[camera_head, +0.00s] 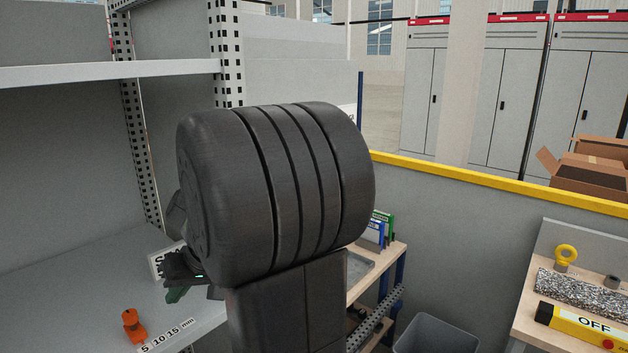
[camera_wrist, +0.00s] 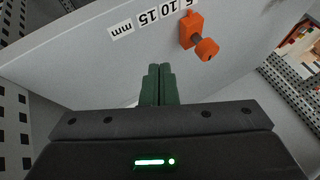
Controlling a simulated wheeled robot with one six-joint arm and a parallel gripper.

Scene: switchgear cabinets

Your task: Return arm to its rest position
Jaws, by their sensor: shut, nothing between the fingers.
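My gripper (camera_wrist: 159,86) shows in the wrist view with its two green fingers together and nothing between them. It is over the grey shelf, to the left of an orange part (camera_wrist: 197,36) and apart from it. In the head view my arm covers the middle of the picture, and my gripper (camera_head: 177,294) shows only in part at its lower left.
A shelf board (camera_head: 110,71) and a perforated post (camera_head: 140,150) stand at the left. A wooden workbench (camera_head: 398,248) is behind my arm. Grey cabinets (camera_head: 425,95) stand beyond a yellow-topped wall.

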